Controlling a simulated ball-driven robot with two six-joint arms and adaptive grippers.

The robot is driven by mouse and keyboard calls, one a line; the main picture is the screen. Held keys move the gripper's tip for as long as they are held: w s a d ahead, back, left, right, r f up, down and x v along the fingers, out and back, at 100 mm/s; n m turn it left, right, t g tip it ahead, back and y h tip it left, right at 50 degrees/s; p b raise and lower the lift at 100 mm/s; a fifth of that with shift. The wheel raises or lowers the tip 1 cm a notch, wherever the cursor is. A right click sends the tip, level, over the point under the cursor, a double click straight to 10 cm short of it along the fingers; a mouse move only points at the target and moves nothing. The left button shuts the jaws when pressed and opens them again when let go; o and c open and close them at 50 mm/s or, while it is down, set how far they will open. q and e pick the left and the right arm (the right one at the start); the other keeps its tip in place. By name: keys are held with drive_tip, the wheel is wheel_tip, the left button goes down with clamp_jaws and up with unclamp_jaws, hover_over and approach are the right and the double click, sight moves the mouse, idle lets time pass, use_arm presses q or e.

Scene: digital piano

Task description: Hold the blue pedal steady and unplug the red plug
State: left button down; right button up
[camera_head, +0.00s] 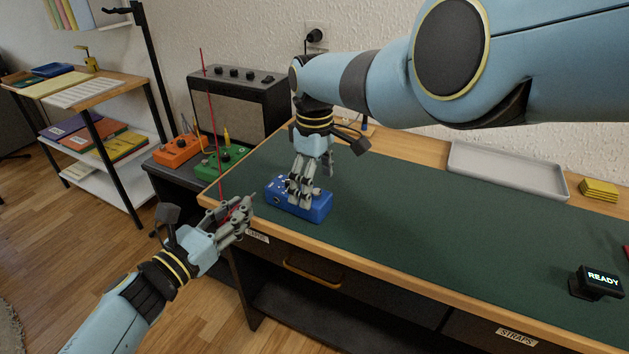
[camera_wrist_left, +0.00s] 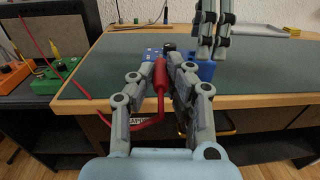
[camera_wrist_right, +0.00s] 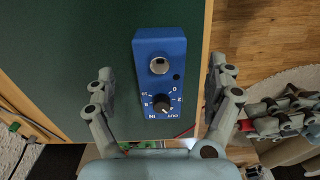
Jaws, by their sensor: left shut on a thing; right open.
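The blue pedal (camera_head: 318,213) lies on the green mat near the desk's front left edge. My right gripper (camera_head: 304,192) is above it, pointing down. In the right wrist view its open fingers stand on either side of the pedal (camera_wrist_right: 160,45), with gaps visible. My left gripper (camera_head: 238,212) is off the desk's front left edge, pointing towards the pedal. In the left wrist view it is shut on the red plug (camera_wrist_left: 160,78), whose red cable hangs below. The plug appears apart from the pedal; its tip is hard to make out.
A dark amplifier (camera_head: 240,100), an orange pedal (camera_head: 178,151) and a green pedal (camera_head: 222,162) stand left of the desk. A grey tray (camera_head: 508,172), yellow pads (camera_head: 598,189) and a READY display (camera_head: 598,282) are to the right. The mat's middle is clear.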

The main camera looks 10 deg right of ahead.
drive_tip(key=shift+r, duration=0.15)
wheel_tip(320, 180, up, 12)
idle(0.5)
drive_tip(key=shift+f, duration=0.2)
